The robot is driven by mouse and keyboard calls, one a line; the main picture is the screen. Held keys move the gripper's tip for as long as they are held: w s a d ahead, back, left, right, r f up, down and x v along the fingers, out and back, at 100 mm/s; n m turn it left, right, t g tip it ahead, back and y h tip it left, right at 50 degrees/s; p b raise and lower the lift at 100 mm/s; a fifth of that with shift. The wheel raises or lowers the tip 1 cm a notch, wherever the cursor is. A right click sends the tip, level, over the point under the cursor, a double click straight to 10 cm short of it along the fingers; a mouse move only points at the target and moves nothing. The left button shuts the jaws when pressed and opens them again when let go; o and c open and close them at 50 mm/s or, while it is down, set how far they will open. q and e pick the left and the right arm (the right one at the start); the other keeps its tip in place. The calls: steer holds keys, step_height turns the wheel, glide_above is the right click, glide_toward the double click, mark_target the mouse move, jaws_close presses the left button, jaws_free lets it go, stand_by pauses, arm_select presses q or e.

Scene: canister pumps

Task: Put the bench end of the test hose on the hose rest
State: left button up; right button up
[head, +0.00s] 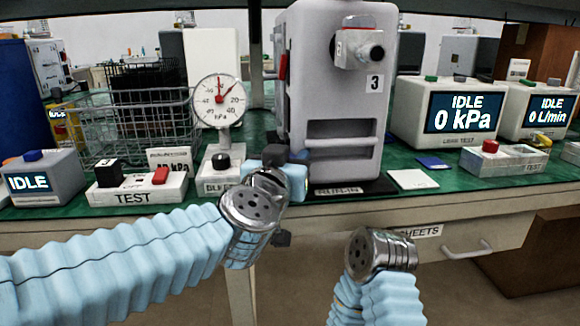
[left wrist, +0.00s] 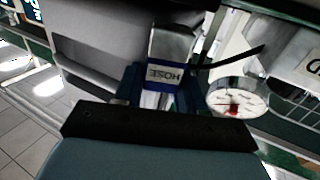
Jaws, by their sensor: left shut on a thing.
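My left gripper (head: 284,182) is in front of the lower left of the grey pump numbered 3 (head: 300,100). It is shut on a hose end with a blue-and-white HOSE label (left wrist: 164,75), which I take to be the bench end of the test hose. In the left wrist view the hose end sits between the two blue fingers, and a thin black line runs off to its right. In the head view my wrist mostly hides it. My right arm shows at the lower middle, but its fingers are not in view. I cannot make out the hose rest.
The dial gauge (head: 220,101) on its BLEED base stands left of the pump, with the TEST box (head: 136,190) and a wire basket (head: 130,125) further left. The leak test unit (head: 455,112) and a red-button box (head: 500,160) are right. A drawer handle (head: 467,250) juts from the bench front.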

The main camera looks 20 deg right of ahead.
arm_select(q)
steer(key=shift+s+f, duration=0.1)
steer(key=shift+f, duration=0.6)
steer(key=shift+a+f, duration=0.1)
steer(key=shift+f+b, duration=0.15)
steer(key=shift+b, duration=0.2)
steer(key=o, duration=1.1)
steer(key=shift+c, duration=0.2)
